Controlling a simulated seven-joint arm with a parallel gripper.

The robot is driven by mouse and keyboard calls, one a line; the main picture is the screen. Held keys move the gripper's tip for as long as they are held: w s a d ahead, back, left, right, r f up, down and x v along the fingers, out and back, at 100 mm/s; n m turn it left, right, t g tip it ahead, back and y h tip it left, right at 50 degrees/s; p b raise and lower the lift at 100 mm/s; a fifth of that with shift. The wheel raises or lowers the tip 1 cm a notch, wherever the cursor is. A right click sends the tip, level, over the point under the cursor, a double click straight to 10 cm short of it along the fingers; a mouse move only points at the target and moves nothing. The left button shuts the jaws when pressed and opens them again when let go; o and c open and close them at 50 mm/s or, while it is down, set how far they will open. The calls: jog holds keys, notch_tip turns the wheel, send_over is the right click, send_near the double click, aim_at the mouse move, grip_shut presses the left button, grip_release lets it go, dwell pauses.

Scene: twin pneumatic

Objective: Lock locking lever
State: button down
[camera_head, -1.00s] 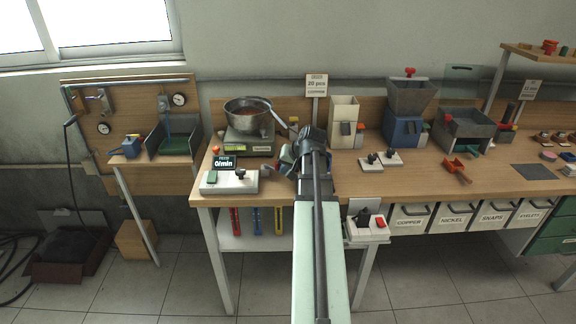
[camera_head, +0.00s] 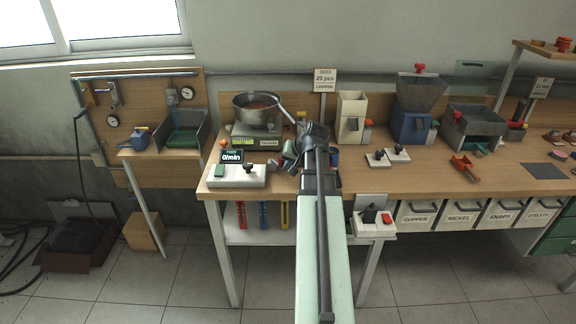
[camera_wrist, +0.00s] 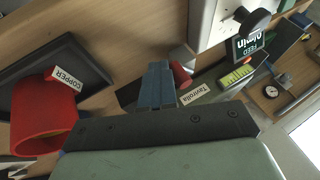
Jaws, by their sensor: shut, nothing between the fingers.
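No part is marked as the locking lever, and I cannot tell for sure which it is. My gripper (camera_wrist: 158,85) is shut and empty in the wrist view, its blue-grey fingers over the bench. A short grey part with a red end (camera_wrist: 181,73) lies just beyond the fingertips; I cannot tell whether they touch. It seems to be the grey part (camera_head: 277,167) right of the white feed box (camera_head: 236,178) in the head view. That box carries a black knob (camera_head: 248,167), also seen in the wrist view (camera_wrist: 253,22). In the head view my wrist hides much of the gripper.
The scale with a steel bowl (camera_head: 257,112) stands behind the feed box. A red cup (camera_wrist: 42,115) labelled COPPER sits by a dark tray (camera_wrist: 75,60). A white box with a black lever (camera_head: 369,214) hangs at the bench front.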

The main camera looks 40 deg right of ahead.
jog(key=shift+w+d+r, duration=0.15)
jog(key=shift+w+d, duration=0.1)
jog(key=shift+w, duration=0.45)
jog(key=shift+s, duration=0.1)
jog(key=s, duration=0.1)
jog(key=s+d, duration=0.1)
jog(key=s, duration=0.2)
jog(key=shift+s+d+r, duration=0.1)
jog(key=shift+s+d, duration=0.2)
jog(key=a+v, duration=0.1)
jog(key=v, duration=0.9)
jog(key=shift+a, duration=0.15)
